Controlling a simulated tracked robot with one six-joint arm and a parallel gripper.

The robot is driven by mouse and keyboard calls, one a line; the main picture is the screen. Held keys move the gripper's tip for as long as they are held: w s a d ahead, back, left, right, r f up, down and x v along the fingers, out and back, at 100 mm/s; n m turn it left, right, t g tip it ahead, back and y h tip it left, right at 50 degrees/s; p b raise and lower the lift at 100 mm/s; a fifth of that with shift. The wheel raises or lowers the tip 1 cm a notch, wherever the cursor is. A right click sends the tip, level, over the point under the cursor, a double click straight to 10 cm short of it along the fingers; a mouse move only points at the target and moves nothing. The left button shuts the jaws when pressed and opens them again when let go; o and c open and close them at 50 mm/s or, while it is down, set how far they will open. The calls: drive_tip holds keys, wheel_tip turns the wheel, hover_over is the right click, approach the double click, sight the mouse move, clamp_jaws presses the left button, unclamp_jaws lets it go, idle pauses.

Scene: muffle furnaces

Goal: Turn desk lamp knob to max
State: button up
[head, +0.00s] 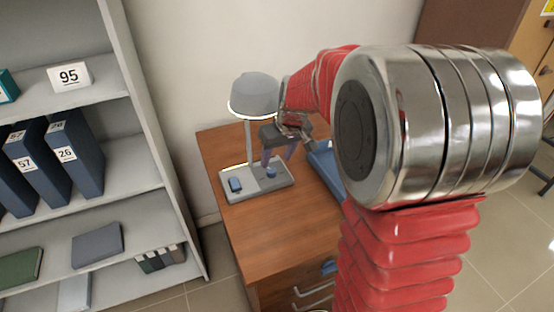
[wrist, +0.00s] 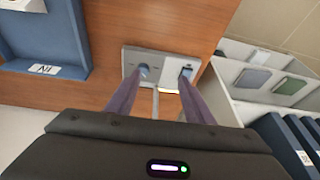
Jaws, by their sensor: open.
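The desk lamp has a grey shade (head: 255,95) on a thin post and a light grey base (head: 258,188) on the wooden desk. A round blue knob (head: 271,172) is on the right of the base, and a blue rectangular switch (head: 235,185) is on the left. My gripper (head: 278,160) is open and empty, its fingers pointing down near the knob side of the base. In the wrist view, the knob (wrist: 144,69) shows by the left fingertip and the switch (wrist: 186,72) by the right one. I cannot tell whether a fingertip touches the knob.
A blue tray (wrist: 45,45) labelled "IN" lies on the desk (head: 290,220) beside the lamp. A grey shelf (head: 145,115) with binders (head: 72,150) stands left of the desk in the head view. The lamp post rises between the base controls and the shade, close to my gripper.

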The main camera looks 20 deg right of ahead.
drive_tip(key=s+a+r, duration=0.3)
drive_tip(key=s, duration=0.5)
drive_tip(key=s+a+r+t, duration=0.1)
drive_tip(key=s+a+r, duration=0.2)
drive_tip(key=s, duration=0.5)
drive_tip(key=s+a+r, duration=0.3)
drive_tip(key=s+a, duration=0.1)
drive_tip(key=s, duration=0.5)
drive_tip(key=shift+a+m+t+h, duration=0.2)
drive_tip(key=shift+m+t+h, duration=0.1)
drive_tip(key=shift+s+r, duration=0.1)
